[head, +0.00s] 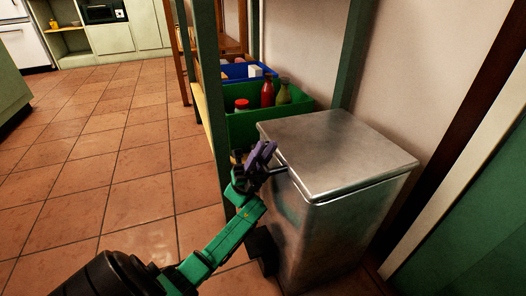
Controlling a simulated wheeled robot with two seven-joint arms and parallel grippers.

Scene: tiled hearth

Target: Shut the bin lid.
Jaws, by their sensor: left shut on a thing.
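The metal bin (340,225) stands on the tiled floor at the right, beside a green shelf frame. Its grey metal lid (335,150) lies flat over the top, with a thin dark seam along its front edge; I cannot tell whether it is fully down. My left gripper (268,158) is at the left side of the bin, by the lid's left edge. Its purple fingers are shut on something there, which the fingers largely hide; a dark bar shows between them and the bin. My right gripper is not in view.
A green crate (245,128) with bottles stands behind the bin on the shelf, and a blue crate (236,72) farther back. The shelf post (211,90) rises close to my left gripper. A wall borders the bin at right. Open tiled floor (110,150) lies left.

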